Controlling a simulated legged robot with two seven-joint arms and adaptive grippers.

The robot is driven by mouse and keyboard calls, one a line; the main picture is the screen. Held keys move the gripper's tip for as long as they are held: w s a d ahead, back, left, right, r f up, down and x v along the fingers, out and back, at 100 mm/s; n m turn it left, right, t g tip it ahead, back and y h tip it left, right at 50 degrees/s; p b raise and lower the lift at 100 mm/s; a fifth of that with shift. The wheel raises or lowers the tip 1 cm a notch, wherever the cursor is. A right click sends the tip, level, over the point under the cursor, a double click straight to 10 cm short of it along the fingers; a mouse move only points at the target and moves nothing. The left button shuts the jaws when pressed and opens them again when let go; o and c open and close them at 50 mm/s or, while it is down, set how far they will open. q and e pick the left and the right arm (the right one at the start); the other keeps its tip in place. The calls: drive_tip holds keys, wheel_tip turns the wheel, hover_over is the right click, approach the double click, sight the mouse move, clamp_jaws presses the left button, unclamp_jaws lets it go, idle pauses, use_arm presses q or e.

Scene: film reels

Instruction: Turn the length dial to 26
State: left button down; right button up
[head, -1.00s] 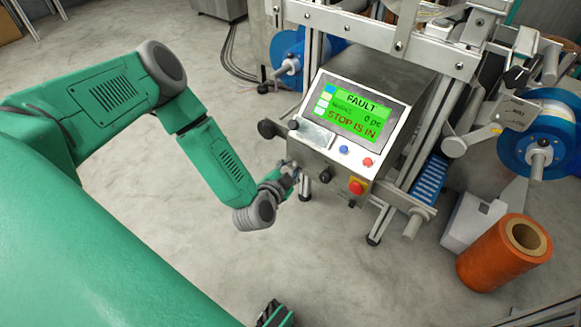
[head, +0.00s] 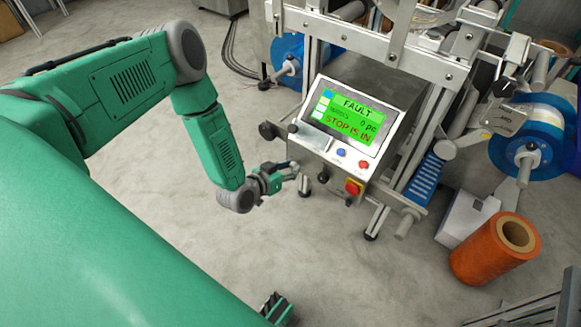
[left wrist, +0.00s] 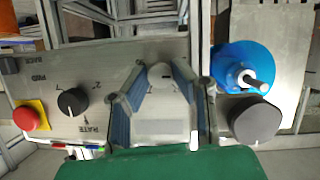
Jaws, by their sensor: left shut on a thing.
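My left gripper (head: 293,174) is at the lower left of the control box's slanted front. In the left wrist view its two blue-grey fingers (left wrist: 157,90) are shut on a small knob (left wrist: 160,71) on the metal panel. It is in the length dial's place, but its label and scale are hidden, so I cannot read its setting. Beside it, left in that view, is the black rate dial (left wrist: 72,101). A dark green and black part of mine (head: 276,308), perhaps the right gripper, shows at the bottom edge; its jaws are unclear.
The box's green screen (head: 346,117) reads FAULT and STOP IS IN. A red stop button (head: 352,188) on yellow sits right of the dials; it also shows in the left wrist view (left wrist: 27,118). A dark round knob (head: 267,130) sticks out left. An orange roll (head: 490,255) stands right.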

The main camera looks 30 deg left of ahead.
use_arm(q)
drive_tip(key=shift+s+a+f+n+h+b, duration=0.1)
drive_tip(key=shift+s+f+n+h+b, duration=0.15)
drive_tip(key=shift+n+h+b, duration=0.7)
drive_tip(key=shift+s+a+f+n+h+b, duration=0.15)
drive_tip(key=shift+n+h+b, duration=0.4)
drive_tip(key=shift+n, duration=0.7)
drive_tip(key=shift+d, duration=0.15)
drive_tip(key=c, duration=1.4)
unclamp_jaws()
drive_tip(key=shift+w, duration=0.1)
drive_tip(key=shift+o, duration=0.2)
drive_tip(key=shift+w+r, duration=0.1)
drive_tip(key=shift+r, duration=0.1)
drive_tip(key=v, duration=1.1)
drive_tip(key=shift+s+a+f, duration=0.25)
drive_tip(key=shift+s+a, duration=0.05)
drive_tip(key=shift+s, duration=0.15)
